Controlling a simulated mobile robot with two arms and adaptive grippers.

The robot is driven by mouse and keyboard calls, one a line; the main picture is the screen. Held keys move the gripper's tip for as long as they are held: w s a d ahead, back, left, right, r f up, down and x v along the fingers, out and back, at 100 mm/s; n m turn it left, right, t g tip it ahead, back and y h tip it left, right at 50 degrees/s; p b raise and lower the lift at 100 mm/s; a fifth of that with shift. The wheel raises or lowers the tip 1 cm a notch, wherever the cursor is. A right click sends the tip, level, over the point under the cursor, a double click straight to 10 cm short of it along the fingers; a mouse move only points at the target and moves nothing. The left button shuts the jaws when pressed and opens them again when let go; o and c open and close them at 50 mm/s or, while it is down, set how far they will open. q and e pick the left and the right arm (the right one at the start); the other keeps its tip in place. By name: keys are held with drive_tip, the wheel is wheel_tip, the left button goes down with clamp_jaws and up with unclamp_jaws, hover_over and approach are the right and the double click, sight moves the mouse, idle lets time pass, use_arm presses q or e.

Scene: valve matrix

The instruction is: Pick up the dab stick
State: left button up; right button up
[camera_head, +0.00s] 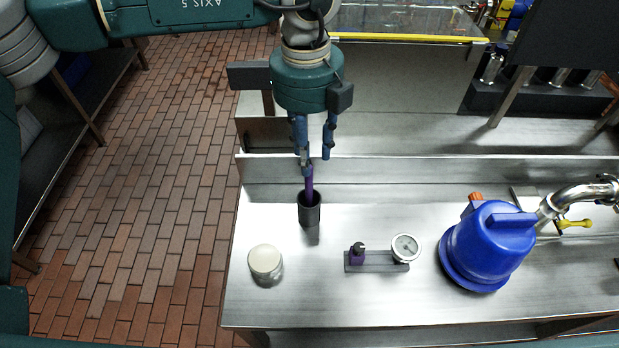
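The dab stick (309,182) is purple and stands nearly upright in a black cylindrical holder (310,212) on the metal table. Its lower part is hidden inside the holder. My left gripper (315,160) comes down from above with its fingers pointing down. The two blue fingers are apart. The left fingertip overlaps the stick's top in the picture; I cannot tell whether they touch. My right gripper is not in view.
A jar with a pale lid (265,260) stands front left of the holder. A small stand with a dial gauge (405,247) and a blue vessel with a metal pipe (492,243) are to the right. A raised metal ledge (420,170) runs behind.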

sight(309, 190)
use_arm(q)
drive_tip(key=f+p, duration=0.1)
drive_tip(key=f, duration=0.2)
drive_tip(key=f+p, duration=0.1)
drive_tip(key=f, duration=0.2)
drive_tip(key=s+f+p, duration=0.1)
drive_tip(key=f+p, duration=0.1)
drive_tip(key=f, duration=0.1)
drive_tip(key=shift+a+f, duration=0.1)
drive_tip(key=shift+f, duration=0.7)
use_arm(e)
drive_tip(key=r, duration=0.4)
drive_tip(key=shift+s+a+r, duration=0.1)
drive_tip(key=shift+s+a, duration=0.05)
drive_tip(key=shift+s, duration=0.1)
use_arm(q)
clamp_jaws()
